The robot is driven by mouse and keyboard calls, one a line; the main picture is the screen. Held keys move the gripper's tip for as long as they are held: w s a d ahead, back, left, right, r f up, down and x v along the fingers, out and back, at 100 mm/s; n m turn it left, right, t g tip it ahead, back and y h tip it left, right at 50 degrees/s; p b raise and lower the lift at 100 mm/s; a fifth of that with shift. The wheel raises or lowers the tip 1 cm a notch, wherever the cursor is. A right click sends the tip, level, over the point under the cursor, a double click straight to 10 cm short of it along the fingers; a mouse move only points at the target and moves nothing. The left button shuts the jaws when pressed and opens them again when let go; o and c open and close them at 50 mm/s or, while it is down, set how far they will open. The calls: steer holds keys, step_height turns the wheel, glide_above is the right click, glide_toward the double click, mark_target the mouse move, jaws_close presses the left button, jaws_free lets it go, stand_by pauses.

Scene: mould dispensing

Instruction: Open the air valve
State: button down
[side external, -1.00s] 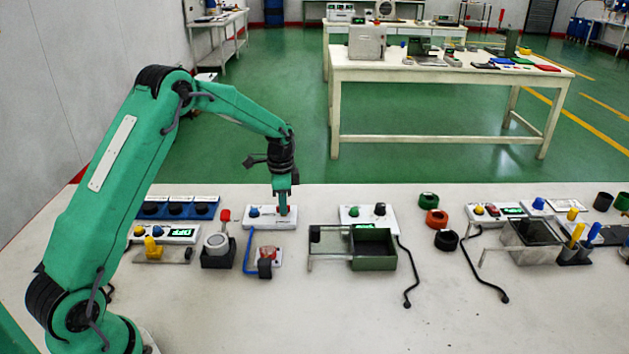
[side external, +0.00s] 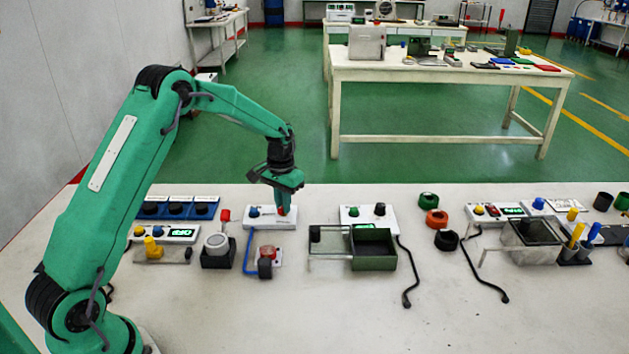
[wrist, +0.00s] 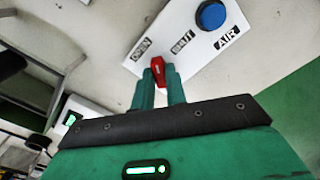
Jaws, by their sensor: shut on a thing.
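The air valve is a white panel (wrist: 190,40) with a red lever (wrist: 157,70), a blue knob (wrist: 211,15) and the labels OPEN, SHUT and AIR in the wrist view. My gripper (wrist: 160,85) is shut on the red lever, with a green finger on each side of it. The lever's tip lies nearer the OPEN label than the AIR label. In the side view the panel (side external: 263,222) lies on the white table, and my gripper (side external: 284,205) reaches down onto its right part, hiding most of the lever.
A blue hose (side external: 248,255) runs from the panel toward a small red-topped unit (side external: 268,252). A round grey-topped device (side external: 216,243) stands to the left. A green open box (side external: 373,262) and a white panel with green and black knobs (side external: 355,224) stand to the right.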

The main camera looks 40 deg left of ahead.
steer(key=n, duration=0.7)
steer(key=shift+r, duration=0.1)
stand_by(0.4)
steer(key=c, duration=1.4)
jaws_free()
steer(key=shift+c, duration=0.2)
steer(key=shift+r, duration=3.9)
